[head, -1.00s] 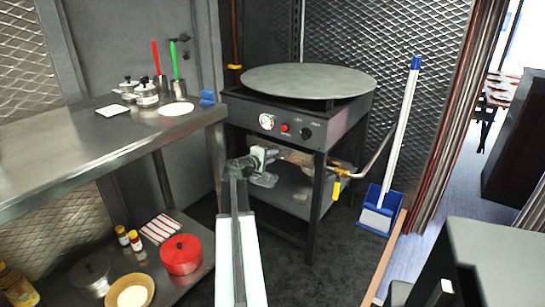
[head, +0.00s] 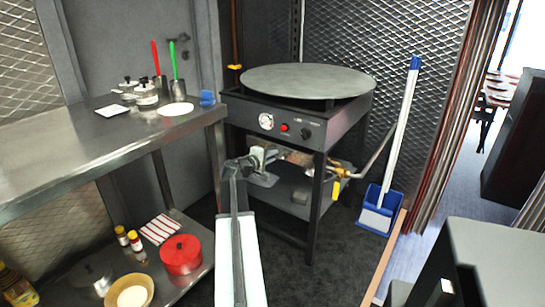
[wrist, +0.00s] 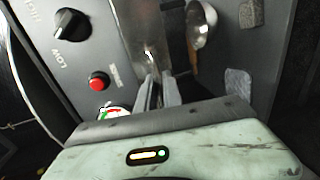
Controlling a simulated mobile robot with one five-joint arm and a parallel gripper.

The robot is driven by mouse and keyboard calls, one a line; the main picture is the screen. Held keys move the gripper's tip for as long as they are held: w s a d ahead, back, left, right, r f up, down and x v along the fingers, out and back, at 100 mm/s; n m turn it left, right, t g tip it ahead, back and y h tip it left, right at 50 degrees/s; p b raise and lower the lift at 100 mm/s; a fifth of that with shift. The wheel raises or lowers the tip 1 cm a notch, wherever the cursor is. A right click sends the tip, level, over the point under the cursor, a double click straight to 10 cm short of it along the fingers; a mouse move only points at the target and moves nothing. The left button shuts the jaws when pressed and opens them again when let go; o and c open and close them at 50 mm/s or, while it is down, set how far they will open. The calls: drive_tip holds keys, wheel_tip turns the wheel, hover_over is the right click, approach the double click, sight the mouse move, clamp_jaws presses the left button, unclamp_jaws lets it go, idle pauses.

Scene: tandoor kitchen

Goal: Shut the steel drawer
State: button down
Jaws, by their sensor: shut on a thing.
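The steel drawer (head: 296,157) shows small and partly hidden under the control panel of the griddle stand, behind my gripper (head: 264,166). In the wrist view its bright steel surface (wrist: 150,28) lies just past my fingertips, beside the panel with a knob and a red button. My gripper (wrist: 158,90) is shut on the drawer, at its near steel edge; the exact contact is hard to see. How far the drawer stands out cannot be told clearly.
The round griddle (head: 308,81) tops the dark stand. A steel table (head: 60,150) with pots and jars stands at left. A blue dustpan (head: 378,210) with a white handle stands at right. A ladle (wrist: 201,22) is close to the drawer. Dark floor lies between.

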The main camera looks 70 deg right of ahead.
drive_tip(key=x, duration=0.3)
drive_tip(key=shift+d+r, duration=0.3)
drive_tip(key=shift+d, duration=0.2)
drive_tip(key=c, duration=1.8)
unclamp_jaws()
drive_tip(key=p+v, duration=0.1)
drive_tip(key=v, duration=0.7)
drive_tip(key=shift+s+p, duration=0.1)
drive_tip(key=shift+p, duration=0.2)
